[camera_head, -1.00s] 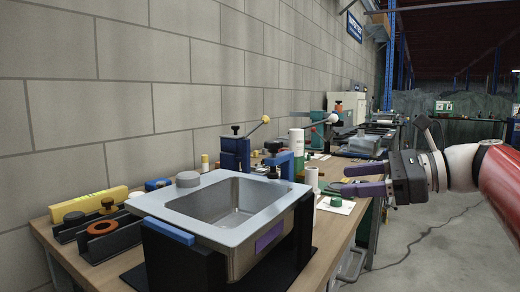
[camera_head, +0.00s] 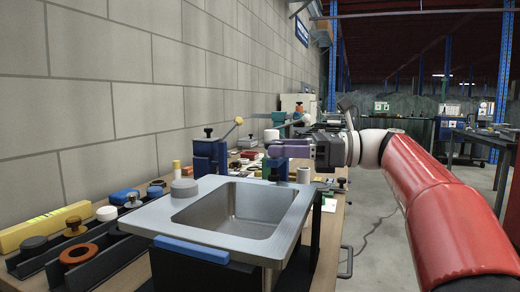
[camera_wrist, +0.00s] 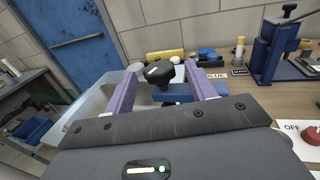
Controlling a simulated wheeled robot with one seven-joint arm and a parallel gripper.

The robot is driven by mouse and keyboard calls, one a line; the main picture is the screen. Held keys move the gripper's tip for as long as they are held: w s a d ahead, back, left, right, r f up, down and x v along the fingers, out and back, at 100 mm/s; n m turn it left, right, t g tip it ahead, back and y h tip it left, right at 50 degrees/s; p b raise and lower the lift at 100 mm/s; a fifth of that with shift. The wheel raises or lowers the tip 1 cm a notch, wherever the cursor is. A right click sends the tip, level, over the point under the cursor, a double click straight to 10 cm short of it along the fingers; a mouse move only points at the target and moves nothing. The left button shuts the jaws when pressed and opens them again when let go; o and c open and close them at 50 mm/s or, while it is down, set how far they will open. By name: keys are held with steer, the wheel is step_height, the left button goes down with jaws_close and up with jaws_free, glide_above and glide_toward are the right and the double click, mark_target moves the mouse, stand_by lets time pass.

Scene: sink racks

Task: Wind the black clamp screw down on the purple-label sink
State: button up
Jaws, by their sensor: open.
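The grey sink (camera_head: 135,222) stands in its rack at the front of the bench; its purple label is not visible in the current head view. Whether either finger touches the knob I cannot tell. The blue clamp (camera_wrist: 172,96) shows below the knob.
A second blue clamp (camera_head: 207,155) with a black knob stands at the back left. A yellow level (camera_head: 42,226) and black holders (camera_head: 75,262) lie left of the sink. A white card with a red button (camera_wrist: 311,134) lies right of my gripper.

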mark_target(269, 144)
steer(key=a, duration=0.4)
steer(key=shift+w, duration=0.3)
steer(key=c, duration=1)
steer(key=shift+o, duration=0.2)
steer(key=shift+m+t, duration=0.5)
steer(key=shift+t, duration=0.2)
steer(key=m+t+h, duration=0.1)
steer(key=t, duration=0.1)
steer(key=m+t+h, duration=0.1)
steer(key=m+t, duration=0.1)
steer(key=t, duration=0.1)
steer(key=m+t+h, duration=0.2)
steer(key=shift+w+d+r+t, duration=0.1)
steer(key=shift+w+d+t, duration=0.1)
steer(key=shift+w+t, duration=0.15)
steer(key=m+t+h, duration=0.1)
steer(key=m+t+h+p, duration=0.1)
steer(key=m+h, duration=0.1)
steer(key=m+t+h, duration=0.1)
steer(key=t+h, duration=0.1)
steer(key=shift+w+d+m, duration=0.3)
steer(key=shift+d+r+m+t+h+p, duration=0.15)
steer(key=shift+m+t+h+p, duration=0.15)
steer(key=shift+h, duration=0.2)
